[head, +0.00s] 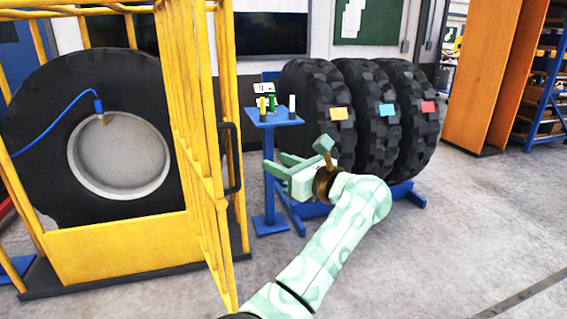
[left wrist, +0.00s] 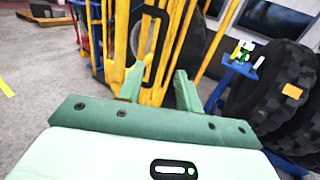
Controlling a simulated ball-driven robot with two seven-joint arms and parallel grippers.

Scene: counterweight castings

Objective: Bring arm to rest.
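My left arm (head: 325,245), pale green, reaches up from the bottom of the head view. My left gripper (head: 273,166) is held in the air, pointing left toward the yellow cage and in front of the blue stand. In the left wrist view, the two green fingers of the left gripper (left wrist: 158,84) are apart, with nothing between them. The cage's black handle (left wrist: 150,50) shows beyond them. My right gripper is not in view.
A yellow cage (head: 120,240) around a large tire (head: 40,110) stands left. A blue stand (head: 270,190) carries small items. Several tires (head: 320,95) with coloured tags sit on a blue rack behind the gripper. The floor (head: 450,240) at right is clear.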

